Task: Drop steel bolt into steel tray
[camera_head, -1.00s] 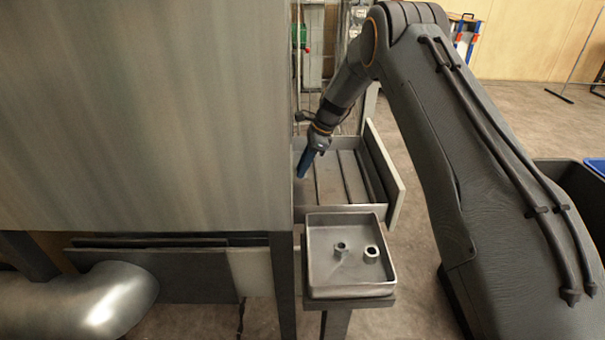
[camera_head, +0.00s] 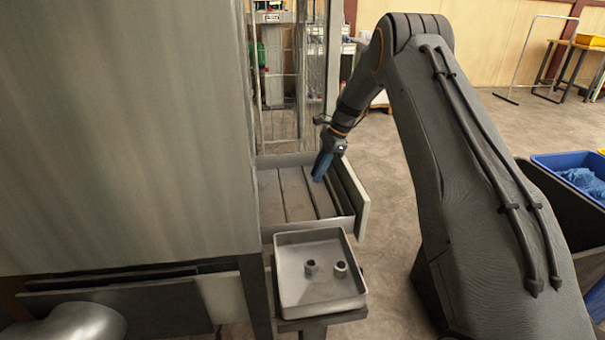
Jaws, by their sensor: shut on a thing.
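The steel tray (camera_head: 290,299) is a square, shallow metal tray on a small stand near the bottom middle. Two small metal pieces lie in it, a darker one (camera_head: 311,267) and a paler ring-like one (camera_head: 341,269). My gripper (camera_head: 320,172) hangs beyond the tray, pointing down over the open drawer. Its blue fingers look closed. I cannot make out the steel bolt between them, as the tips are small and seen from afar.
An open drawer (camera_head: 268,205) with slatted compartments sticks out behind the tray. A large metal cabinet (camera_head: 120,120) fills the left. Blue bins (camera_head: 572,160) stand at the right. Open floor lies between the drawer and my arm.

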